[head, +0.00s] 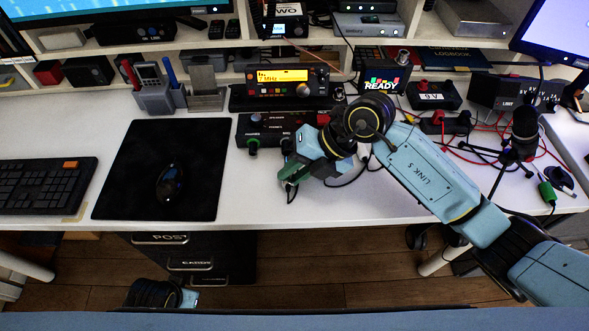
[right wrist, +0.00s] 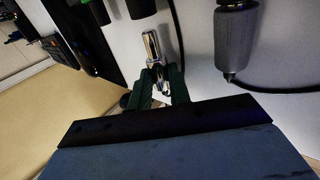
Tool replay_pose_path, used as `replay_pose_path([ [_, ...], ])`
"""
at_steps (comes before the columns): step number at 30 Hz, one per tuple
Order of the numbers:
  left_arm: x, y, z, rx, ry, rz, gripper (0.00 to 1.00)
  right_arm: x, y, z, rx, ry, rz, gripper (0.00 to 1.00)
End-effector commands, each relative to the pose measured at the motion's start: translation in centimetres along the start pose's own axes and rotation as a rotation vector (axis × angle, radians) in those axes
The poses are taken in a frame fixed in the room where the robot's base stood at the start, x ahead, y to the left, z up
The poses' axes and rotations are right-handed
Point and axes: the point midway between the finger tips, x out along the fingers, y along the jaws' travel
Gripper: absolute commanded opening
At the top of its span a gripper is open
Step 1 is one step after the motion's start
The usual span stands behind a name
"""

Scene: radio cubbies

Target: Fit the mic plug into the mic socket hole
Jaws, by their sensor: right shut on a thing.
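My right gripper (head: 289,180) is in front of the black socket box (head: 268,124) and low over the white desk. In the right wrist view its green fingers (right wrist: 160,88) are shut on a plug with a bare silver shaft (right wrist: 151,48), taken as the mic plug. The shaft points toward the box side, apart from it. A green plug (head: 252,145) is at the box's front left. A grey plug (right wrist: 236,40) stands to the right in the wrist view. I cannot make out the mic socket hole; my gripper and wrist cover part of the box front.
A black mouse pad (head: 130,190) with a mouse (head: 171,184) lies left of the gripper. A radio (head: 290,88) stands behind the box. A microphone (head: 524,130) and loose cables fill the right side. The desk's front edge (head: 330,213) is close to the gripper.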

Motion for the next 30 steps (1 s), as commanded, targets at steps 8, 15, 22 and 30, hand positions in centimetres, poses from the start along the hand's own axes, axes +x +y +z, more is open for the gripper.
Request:
replay_pose_path([
  [8,0.1,0.0,0.0,0.000,0.000,0.000,0.36,0.0,0.0,0.5,-0.001,0.000,0.000,0.00],
  [15,0.3,0.0,0.1,0.000,0.000,0.000,0.36,0.0,0.0,1.1,-0.001,0.000,0.000,0.00],
  [22,0.4,0.1,0.1,0.000,0.000,0.000,0.36,0.0,0.0,1.7,-0.001,0.000,0.000,0.00],
  [30,0.6,0.1,0.1,0.000,0.000,0.000,0.36,0.0,0.0,2.3,-0.001,0.000,0.000,0.00],
])
